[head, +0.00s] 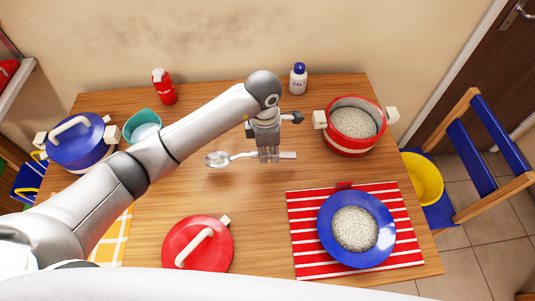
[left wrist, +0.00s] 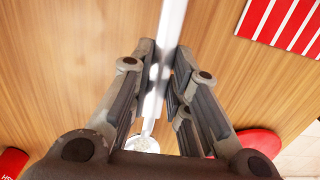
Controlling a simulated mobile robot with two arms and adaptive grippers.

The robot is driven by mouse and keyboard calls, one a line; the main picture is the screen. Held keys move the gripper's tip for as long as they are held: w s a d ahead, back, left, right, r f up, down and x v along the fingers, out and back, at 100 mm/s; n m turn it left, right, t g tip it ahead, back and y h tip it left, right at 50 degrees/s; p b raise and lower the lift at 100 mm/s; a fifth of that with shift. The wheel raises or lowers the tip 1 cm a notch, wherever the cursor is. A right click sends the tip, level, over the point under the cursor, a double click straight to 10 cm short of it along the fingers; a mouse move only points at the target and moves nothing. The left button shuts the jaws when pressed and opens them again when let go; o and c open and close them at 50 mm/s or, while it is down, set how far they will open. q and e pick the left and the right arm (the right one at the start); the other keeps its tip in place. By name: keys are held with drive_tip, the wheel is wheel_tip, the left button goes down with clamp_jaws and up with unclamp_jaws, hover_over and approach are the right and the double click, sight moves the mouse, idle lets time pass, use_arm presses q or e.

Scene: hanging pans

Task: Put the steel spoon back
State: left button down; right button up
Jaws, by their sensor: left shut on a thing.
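The steel spoon (head: 240,157) shows in the middle of the head view, its bowl to the left and its handle end to the right. My left gripper (head: 268,157) is shut on the spoon's handle. In the left wrist view the handle of the spoon (left wrist: 171,30) runs between the fingers of my left gripper (left wrist: 163,70), with the bowl toward the bottom. The spoon looks to be held above the table, though its height is hard to tell. My right gripper is not in view.
The wooden table (head: 260,200) holds a red pot (head: 352,145) of grain, a blue plate (head: 325,230) on a striped mat (head: 306,262), a red lid (head: 215,262), a blue pot (head: 85,150), a teal cup (head: 135,119), a red bottle (head: 163,88) and a salt shaker (head: 298,80). The middle is clear.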

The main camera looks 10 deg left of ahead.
use_arm(q)
drive_tip(key=shift+w+a+f, duration=0.15)
drive_tip(key=shift+w+f, duration=0.15)
drive_tip(key=shift+f, duration=0.25)
wheel_tip(320, 180, down, 2)
drive_tip(key=shift+f+p, duration=0.1)
drive_tip(key=shift+p, duration=0.55)
drive_tip(key=shift+f, duration=0.25)
drive_tip(key=shift+f, duration=0.1)
drive_tip(key=shift+f, duration=0.15)
drive_tip(key=c, duration=1.4)
unclamp_jaws()
drive_tip(key=shift+o, duration=0.2)
